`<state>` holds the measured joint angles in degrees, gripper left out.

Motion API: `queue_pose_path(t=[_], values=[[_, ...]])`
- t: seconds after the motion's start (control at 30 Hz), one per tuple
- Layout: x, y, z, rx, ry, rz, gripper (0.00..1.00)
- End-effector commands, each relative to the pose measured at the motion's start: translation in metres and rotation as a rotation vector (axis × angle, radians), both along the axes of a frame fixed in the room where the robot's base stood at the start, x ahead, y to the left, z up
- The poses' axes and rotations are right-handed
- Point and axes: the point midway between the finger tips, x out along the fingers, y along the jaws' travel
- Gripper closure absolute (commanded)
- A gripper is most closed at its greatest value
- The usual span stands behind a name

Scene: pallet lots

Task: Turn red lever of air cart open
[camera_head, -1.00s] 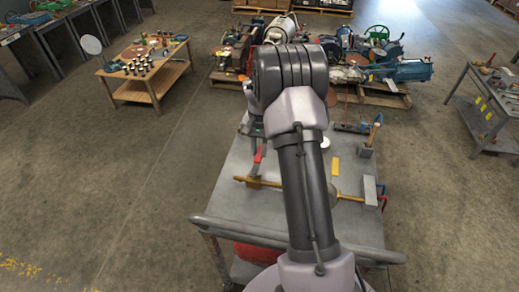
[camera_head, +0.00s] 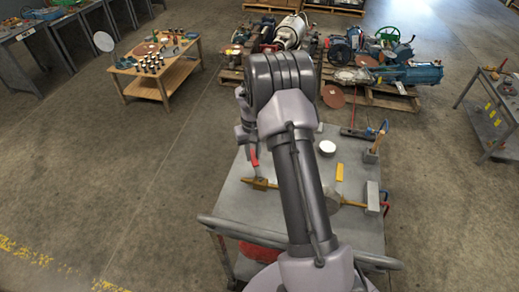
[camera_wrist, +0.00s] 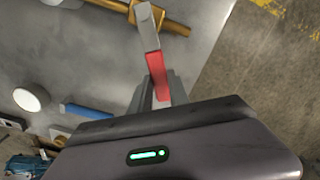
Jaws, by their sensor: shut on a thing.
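The red lever (camera_head: 254,158) rises from a brass valve (camera_head: 260,184) on the brass pipe across the grey cart top (camera_head: 228,204). In the wrist view its red grip (camera_wrist: 157,72) continues a pale grey handle (camera_wrist: 146,28) that joins the brass fitting (camera_wrist: 150,12) at the top. My gripper (camera_wrist: 160,96) is shut on the red end of the lever; the fingertips are partly hidden behind my wrist housing. In the head view my gripper (camera_head: 247,138) is at the lever's far end. My arm hides the middle of the pipe.
A white disc (camera_head: 327,147), a yellow strip (camera_head: 339,172), a hammer (camera_head: 375,141) and a grey block (camera_head: 373,197) are on the cart's right side. The cart's handrail (camera_head: 225,226) runs along the near edge. Open floor lies left of the cart.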

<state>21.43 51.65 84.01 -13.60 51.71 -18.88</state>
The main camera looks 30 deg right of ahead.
Motion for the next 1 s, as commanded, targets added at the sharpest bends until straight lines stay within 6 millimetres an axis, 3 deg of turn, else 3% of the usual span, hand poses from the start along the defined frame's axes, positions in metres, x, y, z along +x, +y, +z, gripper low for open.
queue_pose_path(t=[0.47, 1.0], values=[[0.003, 0.040, 0.003, -0.001, -0.001, 0.451, 1.00], [-0.011, 0.074, 0.001, -0.001, -0.001, 0.883, 1.00]])
